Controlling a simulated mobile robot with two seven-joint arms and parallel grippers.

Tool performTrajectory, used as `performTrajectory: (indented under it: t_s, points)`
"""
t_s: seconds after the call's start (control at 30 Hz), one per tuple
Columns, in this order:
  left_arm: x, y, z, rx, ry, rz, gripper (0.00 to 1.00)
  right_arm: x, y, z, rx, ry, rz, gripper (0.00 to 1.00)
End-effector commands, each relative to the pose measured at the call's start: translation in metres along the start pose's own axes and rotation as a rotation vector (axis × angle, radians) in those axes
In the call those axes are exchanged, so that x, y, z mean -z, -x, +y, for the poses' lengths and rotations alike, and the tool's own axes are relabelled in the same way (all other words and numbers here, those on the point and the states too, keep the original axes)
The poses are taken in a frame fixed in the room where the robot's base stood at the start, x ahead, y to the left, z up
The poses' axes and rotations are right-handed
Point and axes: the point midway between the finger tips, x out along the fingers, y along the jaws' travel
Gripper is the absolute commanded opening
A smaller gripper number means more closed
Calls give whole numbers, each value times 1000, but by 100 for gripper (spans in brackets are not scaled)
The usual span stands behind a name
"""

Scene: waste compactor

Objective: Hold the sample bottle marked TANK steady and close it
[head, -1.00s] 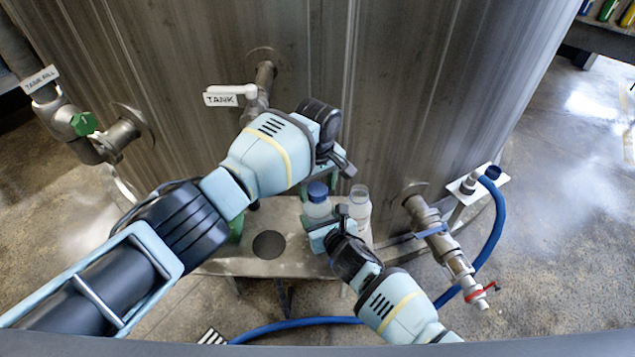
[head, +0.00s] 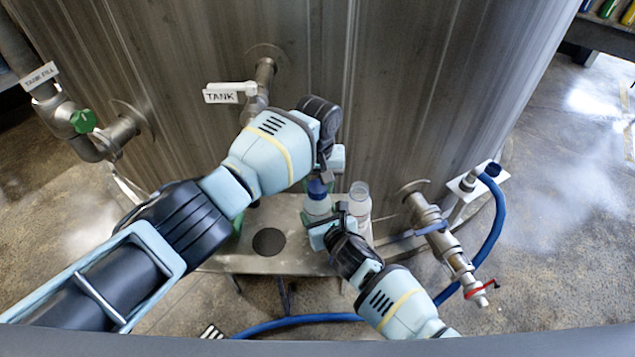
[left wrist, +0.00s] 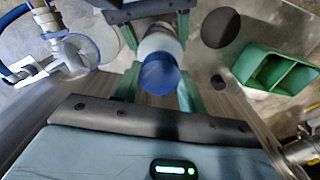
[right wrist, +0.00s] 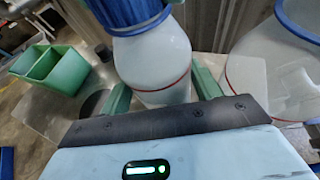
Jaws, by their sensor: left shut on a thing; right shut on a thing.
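A milky-white bottle (head: 317,207) with a blue cap (head: 318,188) on its top stands upright on the steel shelf (head: 215,262). My left gripper (head: 321,177) comes from above, shut on the blue cap, which sits between its fingers in the left wrist view (left wrist: 160,75). My right gripper (head: 322,224) is shut around the bottle's body, just around its red line in the right wrist view (right wrist: 160,92). I cannot read any mark on this bottle. Whether the cap is fully tightened cannot be told.
An open clear bottle (head: 361,204) stands close to the right of the held one. A green divided holder (left wrist: 278,72) sits on the shelf's other side. The "TANK" tap (head: 222,96) is above; a pipe with a red-handled valve (head: 440,245) and a blue hose (head: 492,235) are to the right.

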Motion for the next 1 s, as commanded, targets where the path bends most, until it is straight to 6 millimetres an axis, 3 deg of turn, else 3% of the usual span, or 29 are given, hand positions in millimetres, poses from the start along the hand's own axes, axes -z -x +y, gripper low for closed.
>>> performTrajectory:
  t_s: [0.6, 0.7, 0.83, 0.87, 1.0]
  points:
    - [0, -1, 0, 1, -985, -1, 14, 0, 0, 0, 0, -1, 0, 0]
    - [0, -1, 0, 1, -1091, -1, 14, 0, 0, 0, 0, -1, 0, 0]
    - [0, -1, 0, 1, -1083, -1, 14, 0, 0, 0, 0, -1, 0, 0]
    - [0, -1, 0, 1, -1082, -1, 44, 0, 0, 0, 0, -1, 0, 0]
    - [0, -1, 0, 1, -1081, -1, 62, 0, 0, 0, 0, -1, 0, 0]
